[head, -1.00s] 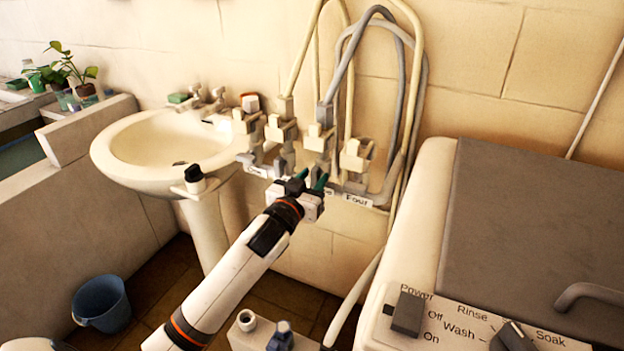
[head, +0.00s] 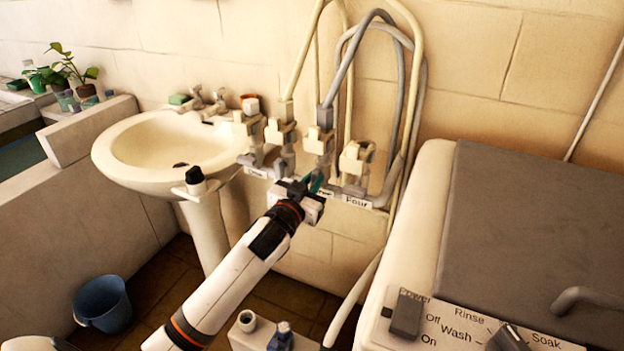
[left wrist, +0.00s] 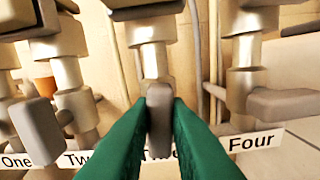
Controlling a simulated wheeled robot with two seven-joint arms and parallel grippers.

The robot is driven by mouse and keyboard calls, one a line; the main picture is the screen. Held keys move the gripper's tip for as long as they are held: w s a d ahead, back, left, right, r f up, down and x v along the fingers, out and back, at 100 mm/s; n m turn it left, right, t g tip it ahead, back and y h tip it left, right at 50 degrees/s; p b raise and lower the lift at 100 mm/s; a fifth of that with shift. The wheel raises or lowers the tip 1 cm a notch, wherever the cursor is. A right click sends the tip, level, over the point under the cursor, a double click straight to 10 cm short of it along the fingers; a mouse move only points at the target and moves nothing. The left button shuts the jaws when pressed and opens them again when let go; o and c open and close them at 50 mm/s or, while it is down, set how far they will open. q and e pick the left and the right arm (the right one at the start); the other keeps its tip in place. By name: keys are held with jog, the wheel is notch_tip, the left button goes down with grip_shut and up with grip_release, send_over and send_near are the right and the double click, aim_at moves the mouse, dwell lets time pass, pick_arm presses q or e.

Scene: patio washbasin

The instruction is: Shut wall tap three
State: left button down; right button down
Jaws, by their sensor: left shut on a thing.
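Wall tap three (head: 319,141) is a cream tap on the wall, third from the left in the row. In the left wrist view its body (left wrist: 153,62) stands upright and its grey lever (left wrist: 159,108) points toward the camera. My left gripper (head: 314,184) is at this tap, and its green fingers (left wrist: 160,118) are shut on the lever, one on each side. The fingers cover most of the label below. The tap's outlet is hidden. My right gripper is not in view.
Tap four (left wrist: 250,75) stands close on the right, its lever to the right. Tap two (left wrist: 72,85) is close on the left. Hoses (head: 352,65) rise above the taps. A washbasin (head: 118,150) is left; a washing machine (head: 440,220) is right.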

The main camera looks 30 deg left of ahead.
pick_arm(q)
jog(key=m+p, duration=0.2)
jog(key=m, duration=0.1)
jog(key=shift+d+r, duration=0.1)
jog(key=shift+r, duration=0.05)
jog(key=m+p, duration=0.2)
jog(key=m, duration=0.3)
jog(key=shift+d+f+m+p, duration=0.15)
jog(key=shift+m+p, duration=0.6)
jog(key=shift+m, duration=1.35)
jog(key=shift+f+m+p, duration=0.25)
jog(key=shift+m+p, duration=0.5)
jog(key=shift+m, duration=1.35)
jog(key=c, duration=1.4)
grip_release()
